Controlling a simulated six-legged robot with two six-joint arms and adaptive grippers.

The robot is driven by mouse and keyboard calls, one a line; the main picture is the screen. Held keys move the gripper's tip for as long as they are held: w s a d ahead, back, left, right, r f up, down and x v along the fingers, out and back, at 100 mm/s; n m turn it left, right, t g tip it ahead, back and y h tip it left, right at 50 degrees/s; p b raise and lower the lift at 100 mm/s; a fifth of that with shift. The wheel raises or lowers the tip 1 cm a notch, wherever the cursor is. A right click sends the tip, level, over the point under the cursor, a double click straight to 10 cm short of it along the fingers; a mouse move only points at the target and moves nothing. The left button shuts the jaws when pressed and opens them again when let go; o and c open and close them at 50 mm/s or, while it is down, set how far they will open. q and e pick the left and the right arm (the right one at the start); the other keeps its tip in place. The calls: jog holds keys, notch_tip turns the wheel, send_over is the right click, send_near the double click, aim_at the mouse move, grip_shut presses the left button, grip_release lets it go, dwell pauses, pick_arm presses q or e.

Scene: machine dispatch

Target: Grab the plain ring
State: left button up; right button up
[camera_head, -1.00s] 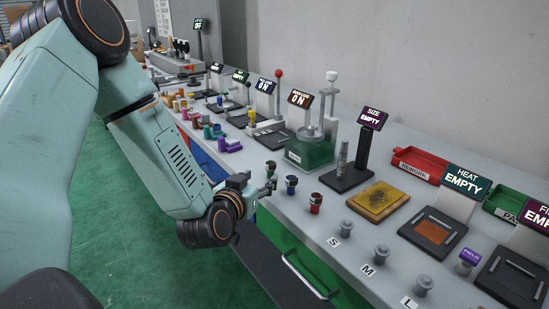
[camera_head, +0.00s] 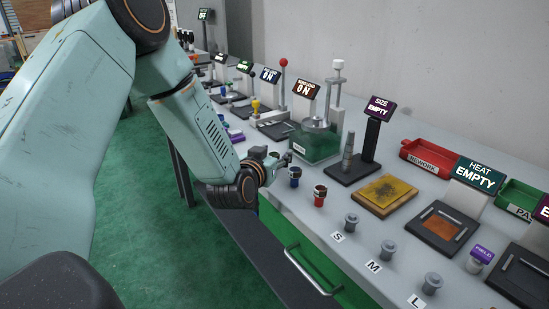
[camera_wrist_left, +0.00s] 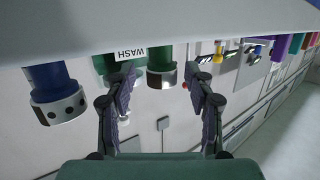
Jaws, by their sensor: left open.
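My left gripper (camera_head: 280,160) is open at the table's front edge, beside the small posts. It also shows in the left wrist view (camera_wrist_left: 161,84), with its two fingers apart. In that view a green post (camera_wrist_left: 160,55) carries a plain silver ring (camera_wrist_left: 160,77) that appears between the open fingertips; I cannot tell whether they touch it. A blue post (camera_wrist_left: 50,80) to the left carries a silver ring with dark dots (camera_wrist_left: 62,110). In the head view the blue post (camera_head: 294,177) and a red post (camera_head: 320,195) stand to the right of my gripper. The gripper hides the green post there.
Grey pegs marked S (camera_head: 351,223), M (camera_head: 388,250) and L (camera_head: 432,283) stand along the front edge. A green-based machine (camera_head: 316,145) stands behind my gripper. A yellow pad (camera_head: 385,195) and a red tray (camera_head: 430,157) lie to the right.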

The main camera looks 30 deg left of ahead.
pick_arm(q)
jog(key=shift+a, duration=0.1)
jog(key=shift+w+a+f, duration=0.1)
jog(key=shift+w, duration=0.05)
jog(key=shift+c, duration=1.4)
jog(key=c, duration=0.6)
jog(key=shift+c, duration=1.1)
